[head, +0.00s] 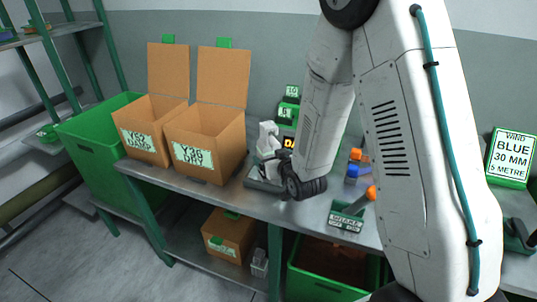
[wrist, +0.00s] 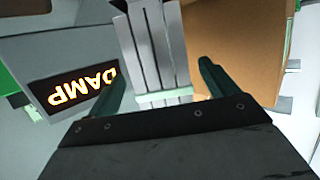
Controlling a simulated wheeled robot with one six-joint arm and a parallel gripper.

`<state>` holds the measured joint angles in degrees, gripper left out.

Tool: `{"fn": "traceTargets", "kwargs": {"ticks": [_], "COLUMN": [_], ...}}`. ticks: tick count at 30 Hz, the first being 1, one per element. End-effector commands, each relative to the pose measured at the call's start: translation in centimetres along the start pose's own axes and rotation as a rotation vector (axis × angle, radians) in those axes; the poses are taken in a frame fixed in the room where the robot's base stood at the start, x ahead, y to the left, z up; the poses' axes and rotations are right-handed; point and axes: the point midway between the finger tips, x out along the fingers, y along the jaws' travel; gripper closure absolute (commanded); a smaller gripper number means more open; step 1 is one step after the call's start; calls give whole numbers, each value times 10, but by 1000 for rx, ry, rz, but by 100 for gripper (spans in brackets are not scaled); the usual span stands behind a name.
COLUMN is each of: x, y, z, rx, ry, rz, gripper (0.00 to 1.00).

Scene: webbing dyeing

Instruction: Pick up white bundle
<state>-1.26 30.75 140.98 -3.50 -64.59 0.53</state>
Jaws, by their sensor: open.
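The white bundle (wrist: 155,50) shows in the wrist view as long pale strips side by side, with a pale green band (wrist: 164,96) across their near end. My gripper (wrist: 162,82) is open, with one dark green finger on each side of the band. Gaps show between the fingers and the bundle, so no grip is visible. In the head view, a white upright shape (head: 268,136) stands on the bench beside a lit display; my wrist partly covers this spot, and the fingertips are hard to make out.
A dark display (wrist: 75,88) reading DAMP is left of the bundle. Two open cardboard boxes (head: 205,153) stand on the bench (head: 190,183) at left, beside a green bin (head: 92,128). A green labelled holder (head: 346,217) and blue and orange items (head: 355,168) lie right of my wrist.

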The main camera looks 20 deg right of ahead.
Motion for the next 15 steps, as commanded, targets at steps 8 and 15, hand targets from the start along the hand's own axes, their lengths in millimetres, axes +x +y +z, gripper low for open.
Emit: {"fn": "traceTargets", "kwargs": {"ticks": [8, 15], "x": [40, 47], "y": [-1, -1], "z": [-1, -1], "rx": [0, 0], "ry": [0, 0], "rz": [0, 0], "gripper": [15, 15]}}
